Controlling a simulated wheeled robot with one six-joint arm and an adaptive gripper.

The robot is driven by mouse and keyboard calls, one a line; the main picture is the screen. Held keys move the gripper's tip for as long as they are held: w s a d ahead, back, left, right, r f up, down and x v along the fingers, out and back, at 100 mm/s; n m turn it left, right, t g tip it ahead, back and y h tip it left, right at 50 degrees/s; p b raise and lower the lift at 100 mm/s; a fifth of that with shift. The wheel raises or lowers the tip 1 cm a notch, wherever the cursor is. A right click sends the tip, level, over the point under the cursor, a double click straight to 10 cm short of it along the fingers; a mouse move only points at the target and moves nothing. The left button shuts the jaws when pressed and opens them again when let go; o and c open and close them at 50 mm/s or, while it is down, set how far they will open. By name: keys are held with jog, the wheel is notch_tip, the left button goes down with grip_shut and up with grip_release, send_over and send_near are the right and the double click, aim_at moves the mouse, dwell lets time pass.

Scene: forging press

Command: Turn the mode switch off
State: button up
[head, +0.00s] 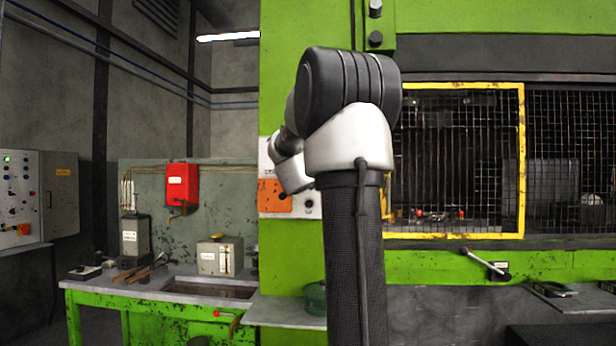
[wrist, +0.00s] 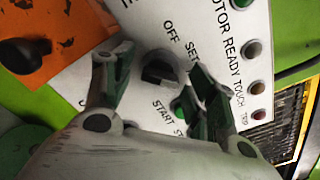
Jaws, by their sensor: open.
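The mode switch (wrist: 160,72) is a dark rotary knob on a white panel (wrist: 100,85), with OFF and SET printed beside it, in the wrist view. My gripper (wrist: 157,68) is open, with one finger on each side of the knob in the picture. I cannot tell whether either finger touches it or exactly where the knob points. In the head view, part of the white panel (head: 266,160) shows on the green press, while my arm hides the switch and my gripper.
A green button (wrist: 180,112) marked START is close to the right finger. Indicator lamps (wrist: 252,50) line the panel's right side. An orange plate (wrist: 70,35) with a black knob (wrist: 24,54) is at left. A yellow-framed mesh guard (head: 524,160) stands right of my arm.

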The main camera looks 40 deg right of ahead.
jog(key=c, duration=1)
jog(key=shift+n, duration=0.3)
jog(key=shift+f+n, duration=0.15)
jog(key=shift+n, duration=8.55)
